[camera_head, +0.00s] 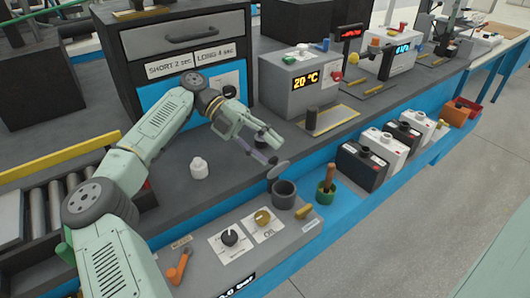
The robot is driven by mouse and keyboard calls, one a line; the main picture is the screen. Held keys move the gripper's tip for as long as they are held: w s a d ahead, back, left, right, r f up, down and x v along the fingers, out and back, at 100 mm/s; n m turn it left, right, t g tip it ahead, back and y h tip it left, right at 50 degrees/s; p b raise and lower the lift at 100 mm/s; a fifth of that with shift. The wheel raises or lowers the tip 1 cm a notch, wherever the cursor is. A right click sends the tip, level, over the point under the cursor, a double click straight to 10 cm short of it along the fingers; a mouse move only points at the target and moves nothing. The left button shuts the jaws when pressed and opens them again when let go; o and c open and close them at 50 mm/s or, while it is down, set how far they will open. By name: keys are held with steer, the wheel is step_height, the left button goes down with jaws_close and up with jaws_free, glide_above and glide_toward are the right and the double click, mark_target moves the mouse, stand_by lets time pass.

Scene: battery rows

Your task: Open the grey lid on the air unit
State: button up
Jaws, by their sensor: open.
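The air unit (205,262) is the grey panel box at the front, with knobs and a dark display reading in bar. A dark grey round cup (285,196) stands at its back right, and its top looks open. A small light-grey disc (278,170), which looks like the grey lid, sits tilted above and left of the cup. I cannot tell how it is joined on. My gripper (265,148) is open above and left of the disc, its lower finger close to it. I cannot tell whether they touch. No object shows between the fingers.
A white bottle (199,169) stands left of my gripper. An orange lever (180,266) and a green pot with a wooden handle (326,190) flank the knobs. Several batteries (362,166) line the blue shelf at right. A grey temperature box (300,82) stands behind.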

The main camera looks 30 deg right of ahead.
step_height(320, 180, up, 8)
steer(key=shift+r, duration=0.1)
steer(key=shift+c, duration=0.5)
